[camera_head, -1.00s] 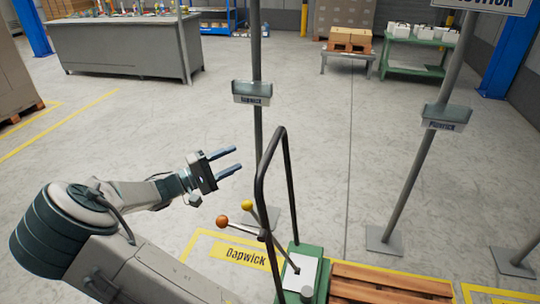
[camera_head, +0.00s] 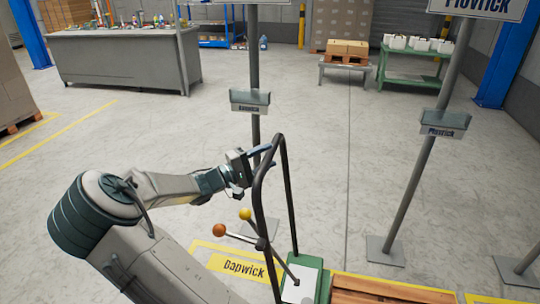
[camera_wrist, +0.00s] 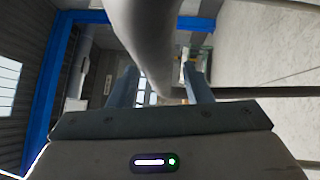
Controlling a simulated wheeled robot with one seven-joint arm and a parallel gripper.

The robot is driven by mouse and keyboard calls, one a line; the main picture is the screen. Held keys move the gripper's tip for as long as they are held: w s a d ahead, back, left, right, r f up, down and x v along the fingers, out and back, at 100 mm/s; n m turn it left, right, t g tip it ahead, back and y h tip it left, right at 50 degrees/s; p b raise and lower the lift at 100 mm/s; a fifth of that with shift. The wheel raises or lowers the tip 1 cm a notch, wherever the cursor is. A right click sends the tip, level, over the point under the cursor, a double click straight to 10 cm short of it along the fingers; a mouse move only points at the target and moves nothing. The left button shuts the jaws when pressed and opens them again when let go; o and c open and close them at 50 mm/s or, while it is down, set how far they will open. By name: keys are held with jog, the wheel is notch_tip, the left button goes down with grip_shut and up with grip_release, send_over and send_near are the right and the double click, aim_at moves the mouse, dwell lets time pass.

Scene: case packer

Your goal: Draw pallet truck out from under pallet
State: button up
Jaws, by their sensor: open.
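The pallet truck has a green body (camera_head: 311,287) at the bottom of the head view and a tall dark loop handle (camera_head: 291,205). Its end is by a wooden pallet (camera_head: 385,289) at lower right; anything under the pallet is hidden. My gripper (camera_head: 264,158) is open at the upper left part of the loop. In the wrist view a thick grey bar (camera_wrist: 150,45), apparently the handle, runs down between the two open fingers (camera_wrist: 160,88). I cannot tell whether they touch it.
Levers with an orange knob (camera_head: 219,230) and a yellow knob (camera_head: 245,213) stick out left below my gripper. A sign post (camera_head: 254,60) stands just behind the handle, another post (camera_head: 415,180) at right. The floor behind is mostly clear.

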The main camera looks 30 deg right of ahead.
jog(key=shift+d+r, duration=0.1)
jog(key=shift+d, duration=0.85)
jog(key=shift+c, duration=0.4)
